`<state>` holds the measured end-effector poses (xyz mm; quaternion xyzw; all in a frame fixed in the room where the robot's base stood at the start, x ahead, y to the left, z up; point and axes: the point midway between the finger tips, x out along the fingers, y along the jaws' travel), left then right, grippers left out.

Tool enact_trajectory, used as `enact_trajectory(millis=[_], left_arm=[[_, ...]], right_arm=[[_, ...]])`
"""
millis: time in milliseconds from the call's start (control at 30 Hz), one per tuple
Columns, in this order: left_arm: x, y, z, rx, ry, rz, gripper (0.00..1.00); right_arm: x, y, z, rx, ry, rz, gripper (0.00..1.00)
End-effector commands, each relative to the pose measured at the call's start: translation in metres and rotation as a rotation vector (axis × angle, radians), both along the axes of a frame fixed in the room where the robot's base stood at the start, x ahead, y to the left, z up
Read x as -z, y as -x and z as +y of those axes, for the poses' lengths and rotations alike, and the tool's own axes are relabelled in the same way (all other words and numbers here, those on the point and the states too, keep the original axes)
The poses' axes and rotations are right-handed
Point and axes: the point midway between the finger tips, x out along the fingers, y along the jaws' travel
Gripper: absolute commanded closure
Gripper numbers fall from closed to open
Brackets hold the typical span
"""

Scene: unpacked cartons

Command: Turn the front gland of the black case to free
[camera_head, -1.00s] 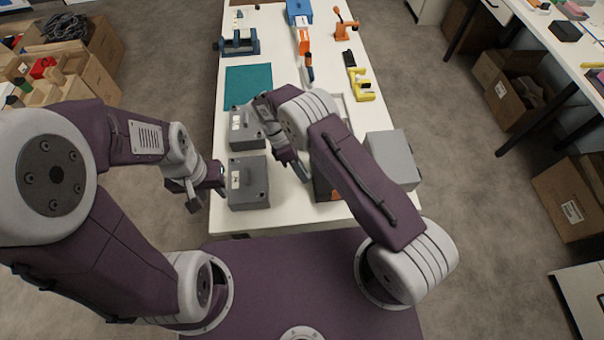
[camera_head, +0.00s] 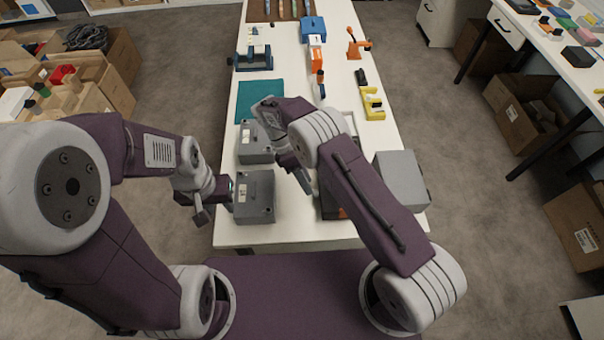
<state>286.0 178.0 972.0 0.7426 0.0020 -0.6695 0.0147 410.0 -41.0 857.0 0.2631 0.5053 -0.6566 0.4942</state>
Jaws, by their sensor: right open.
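Two dark grey cases lie on the left side of the white table, a front one (camera_head: 256,208) and one behind it (camera_head: 254,157). Neither looks clearly black, and I cannot make out a gland on them. My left gripper (camera_head: 228,191) is at the left side of the front case, close to its edge; whether it touches or is open is too small to tell. My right gripper (camera_head: 303,181) is open, pointing down over the table to the right of the cases. A dark and orange thing (camera_head: 329,207) is mostly hidden under my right arm.
A light grey box (camera_head: 401,180) stands at the right table edge. A teal mat (camera_head: 257,98), a blue vise-like tool (camera_head: 254,59), a yellow holder (camera_head: 372,104) and an orange tool (camera_head: 356,44) lie farther back. Cartons stand on the floor on both sides.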

Motion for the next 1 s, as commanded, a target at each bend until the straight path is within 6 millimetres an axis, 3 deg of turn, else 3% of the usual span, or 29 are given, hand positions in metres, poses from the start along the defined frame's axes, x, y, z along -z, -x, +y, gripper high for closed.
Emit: enact_trajectory(millis=[167, 300, 733, 867, 1000], left_arm=[[0.011, 0.0, 0.0, 0.0, 0.0, 0.0, 0.64], [0.012, 0.0, 0.0, 0.0, 0.0, 0.0, 0.64], [0.012, 0.0, 0.0, 0.0, 0.0, 0.0, 0.64], [0.011, 0.0, 0.0, 0.0, 0.0, 0.0, 0.64], [0.012, 0.0, 0.0, 0.0, 0.0, 0.0, 0.64]], right_arm=[[-0.03, -0.015, 0.016, -0.001, -0.003, -0.003, 0.55], [-0.042, -0.02, 0.021, -0.001, -0.001, -0.001, 0.55], [-0.05, -0.022, 0.021, 0.003, -0.002, -0.001, 0.55], [-0.085, -0.035, 0.0, 0.076, -0.028, -0.05, 0.55], [-0.146, -0.035, -0.054, 0.286, -0.066, -0.173, 0.55]])
